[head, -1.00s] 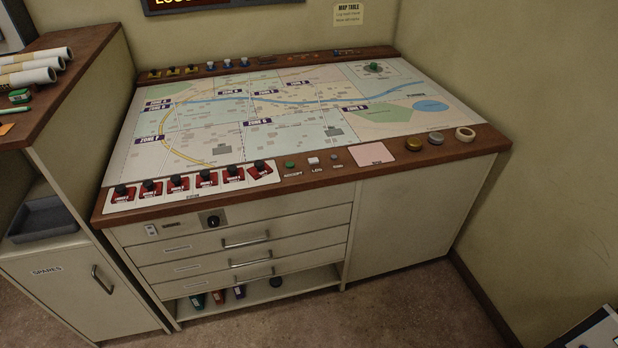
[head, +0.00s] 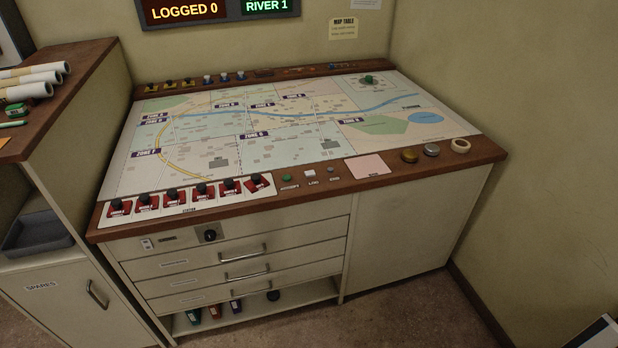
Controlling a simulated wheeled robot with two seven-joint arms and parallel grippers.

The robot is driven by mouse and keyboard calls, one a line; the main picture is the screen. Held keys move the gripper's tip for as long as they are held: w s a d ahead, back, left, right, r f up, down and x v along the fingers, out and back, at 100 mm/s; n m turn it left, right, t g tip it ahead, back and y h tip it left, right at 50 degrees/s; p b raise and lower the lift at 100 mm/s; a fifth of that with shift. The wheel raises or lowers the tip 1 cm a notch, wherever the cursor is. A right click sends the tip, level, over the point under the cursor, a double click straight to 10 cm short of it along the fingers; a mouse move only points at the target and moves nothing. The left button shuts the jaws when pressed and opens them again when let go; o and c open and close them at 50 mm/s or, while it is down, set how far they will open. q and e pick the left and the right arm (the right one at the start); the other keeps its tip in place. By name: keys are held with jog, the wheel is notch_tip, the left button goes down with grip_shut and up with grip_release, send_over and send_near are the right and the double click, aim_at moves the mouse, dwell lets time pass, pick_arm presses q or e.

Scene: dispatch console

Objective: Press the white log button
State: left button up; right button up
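The white log button (head: 310,173) sits on the brown front edge of the map table (head: 420,168), with a small label below it. A green button (head: 286,178) is to its left and a small grey button (head: 331,170) to its right. Nothing touches the white button. The display on the back wall (head: 185,11) reads LOGGED 0 and RIVER 1. Neither of my grippers is in view.
Several red pieces with black knobs (head: 146,201) stand in a row left of the buttons. A pink pad (head: 364,169), round discs (head: 410,156) and a tape roll (head: 460,146) lie to the right. A side cabinet (head: 70,290) stands at left. Floor in front is clear.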

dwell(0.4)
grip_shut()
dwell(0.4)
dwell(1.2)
